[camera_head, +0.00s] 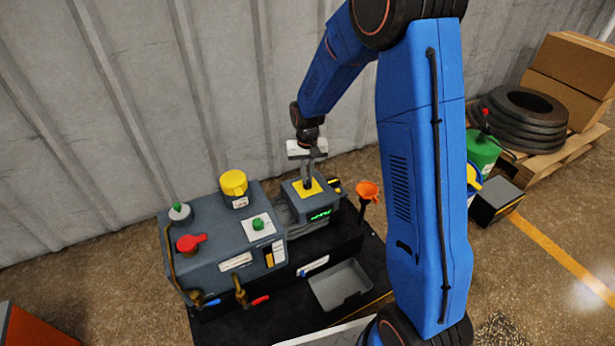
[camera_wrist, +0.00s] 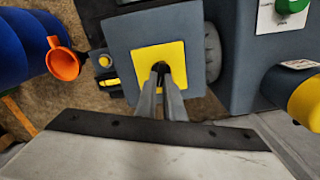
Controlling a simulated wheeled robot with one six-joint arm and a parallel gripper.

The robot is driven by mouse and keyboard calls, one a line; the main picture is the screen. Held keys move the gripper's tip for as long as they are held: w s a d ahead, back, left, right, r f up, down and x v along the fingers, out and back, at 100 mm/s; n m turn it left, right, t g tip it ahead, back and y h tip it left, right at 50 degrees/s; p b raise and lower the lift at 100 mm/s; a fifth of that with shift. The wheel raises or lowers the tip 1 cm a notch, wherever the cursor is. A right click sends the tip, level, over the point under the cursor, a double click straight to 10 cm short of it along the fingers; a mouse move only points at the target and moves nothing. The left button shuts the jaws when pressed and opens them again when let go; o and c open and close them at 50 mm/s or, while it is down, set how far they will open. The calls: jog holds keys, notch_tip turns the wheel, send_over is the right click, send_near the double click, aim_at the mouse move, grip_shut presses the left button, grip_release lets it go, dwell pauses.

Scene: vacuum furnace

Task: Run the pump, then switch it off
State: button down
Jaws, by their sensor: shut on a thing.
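The pump unit is a grey machine (camera_head: 215,248) on a black bench. At its right end, a grey box (camera_head: 300,207) with a lit green display (camera_head: 320,214) has a yellow plate (camera_head: 313,189) on top, also seen in the wrist view (camera_wrist: 145,58). A small black switch knob (camera_wrist: 160,69) sits on that plate. My gripper (camera_head: 307,182) points down from above, and its fingers (camera_wrist: 161,80) are shut on the knob. The fingers hide most of the knob, so its turn position cannot be told.
A green button (camera_head: 258,224), yellow cap (camera_head: 233,183), red knob (camera_head: 190,242) and two valves with blue (camera_head: 208,303) and red (camera_head: 260,300) handles are on the machine. An orange funnel (camera_head: 367,191) stands right of the box. A grey tray (camera_head: 341,286) lies in front.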

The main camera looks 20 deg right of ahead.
jog(key=n, duration=0.5)
jog(key=shift+a, duration=0.2)
jog(key=shift+s+a+n, duration=0.1)
jog(key=shift+a+n, duration=0.05)
jog(key=shift+n, duration=2.15)
jog(key=c, duration=1.9)
grip_release()
jog(key=shift+o, duration=0.2)
notch_tip(320, 180, up, 18)
jog(key=shift+f, duration=0.25)
